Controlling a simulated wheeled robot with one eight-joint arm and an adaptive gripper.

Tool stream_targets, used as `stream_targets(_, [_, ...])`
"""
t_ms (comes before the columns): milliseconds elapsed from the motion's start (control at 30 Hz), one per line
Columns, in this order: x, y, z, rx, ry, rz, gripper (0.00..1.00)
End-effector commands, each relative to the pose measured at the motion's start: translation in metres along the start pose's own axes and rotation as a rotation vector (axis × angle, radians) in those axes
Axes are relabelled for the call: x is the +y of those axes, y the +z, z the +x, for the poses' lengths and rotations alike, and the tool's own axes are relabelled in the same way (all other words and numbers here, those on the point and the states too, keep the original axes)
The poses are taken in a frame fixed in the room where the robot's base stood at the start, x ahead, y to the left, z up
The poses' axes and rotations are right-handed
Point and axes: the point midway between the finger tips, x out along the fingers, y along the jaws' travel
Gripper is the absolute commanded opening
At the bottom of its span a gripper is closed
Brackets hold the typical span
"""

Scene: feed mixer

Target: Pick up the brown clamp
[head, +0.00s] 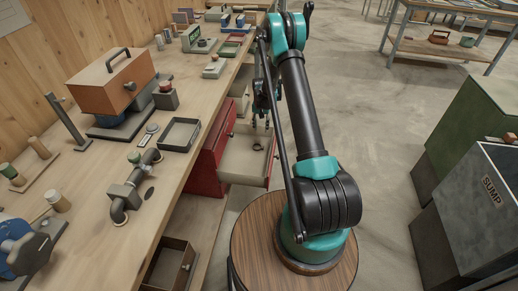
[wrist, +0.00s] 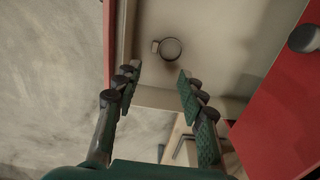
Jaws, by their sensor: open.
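A small round ring-shaped clamp (wrist: 170,48) with a little block on its left side lies on the floor of an open drawer (wrist: 205,30) in the wrist view. It looks dull grey-brown. In the head view a small ring, likely the same clamp (head: 257,147), shows inside the pulled-out drawer (head: 240,167). My gripper (wrist: 159,74) is open and empty, its fingers pointing toward the drawer, with the clamp ahead between and beyond the fingertips. In the head view my gripper (head: 261,118) hangs above the drawer, partly hidden by my arm.
The drawer belongs to a red cabinet (head: 208,150) under the wooden workbench (head: 178,178). Its red front (wrist: 285,110) bears a round knob (wrist: 303,38). Another open drawer (head: 171,262) is nearer.

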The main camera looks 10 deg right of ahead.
Motion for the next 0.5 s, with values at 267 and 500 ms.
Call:
stream_targets(267, [0.001,0.0,0.055,0.0,0.0,0.0,0.41])
stream_targets(500, [0.001,0.0,0.084,0.001,0.0,0.0,0.41])
